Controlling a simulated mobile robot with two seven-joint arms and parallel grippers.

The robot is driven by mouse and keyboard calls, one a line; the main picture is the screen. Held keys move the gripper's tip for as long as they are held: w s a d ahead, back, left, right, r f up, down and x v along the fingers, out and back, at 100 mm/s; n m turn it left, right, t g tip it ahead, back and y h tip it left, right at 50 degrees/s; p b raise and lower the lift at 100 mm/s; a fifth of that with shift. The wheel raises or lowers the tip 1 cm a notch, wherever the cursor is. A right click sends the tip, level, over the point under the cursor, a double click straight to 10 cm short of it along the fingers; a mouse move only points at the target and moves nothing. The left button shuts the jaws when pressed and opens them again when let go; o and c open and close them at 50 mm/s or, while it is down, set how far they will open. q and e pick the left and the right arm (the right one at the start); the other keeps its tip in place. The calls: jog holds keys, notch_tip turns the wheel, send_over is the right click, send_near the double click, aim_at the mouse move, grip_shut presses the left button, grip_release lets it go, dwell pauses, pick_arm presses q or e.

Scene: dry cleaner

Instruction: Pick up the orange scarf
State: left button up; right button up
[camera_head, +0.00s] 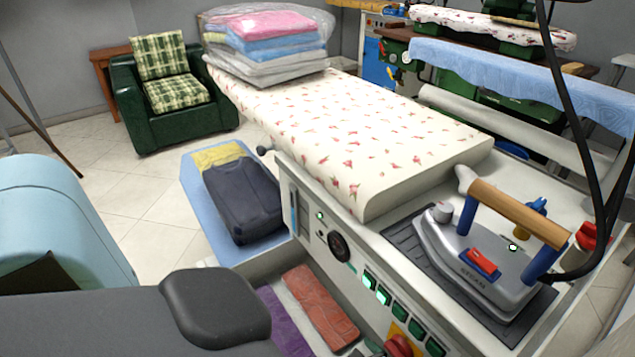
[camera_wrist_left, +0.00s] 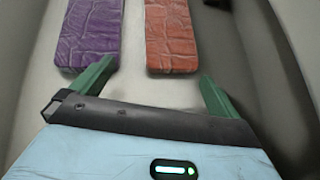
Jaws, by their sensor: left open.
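The orange scarf (camera_head: 320,307) is a folded, creased reddish-orange bundle lying flat in a pale tray-like recess at the bottom of the pressing table. It also shows at the top of the left wrist view (camera_wrist_left: 168,37). A purple folded scarf (camera_wrist_left: 92,35) lies beside it, to the left and apart from it. My left gripper (camera_wrist_left: 157,85) is open and empty, its green fingers spread wide with the near ends of both scarves just ahead of them. In the head view my arm covers most of this gripper. My right gripper is in neither view.
The pressing table's side panel (camera_head: 340,247) with buttons rises beside the recess. A steam iron (camera_head: 477,265) with a black cable stands above. Folded dark and yellow clothes lie on a blue surface (camera_head: 190,185).

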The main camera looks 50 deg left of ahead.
pick_arm(q)
send_near(320, 306)
jog(key=shift+w+a+f+b, duration=0.15)
jog(key=shift+a+f, duration=0.15)
jog(key=shift+f, duration=0.2)
jog(key=shift+a+f+b, duration=0.15)
jog(key=shift+a+f, duration=0.15)
jog(key=shift+f, duration=0.2)
jog(key=b+x, duration=0.1)
jog(key=x, duration=0.5)
jog(key=shift+a+r+b, duration=0.2)
jog(key=shift+r+b, duration=0.15)
jog(key=shift+r, duration=0.05)
jog(key=shift+w+a+f, duration=0.15)
jog(key=shift+a, duration=0.15)
jog(key=c, duration=0.9)
jog(key=shift+o, duration=0.2)
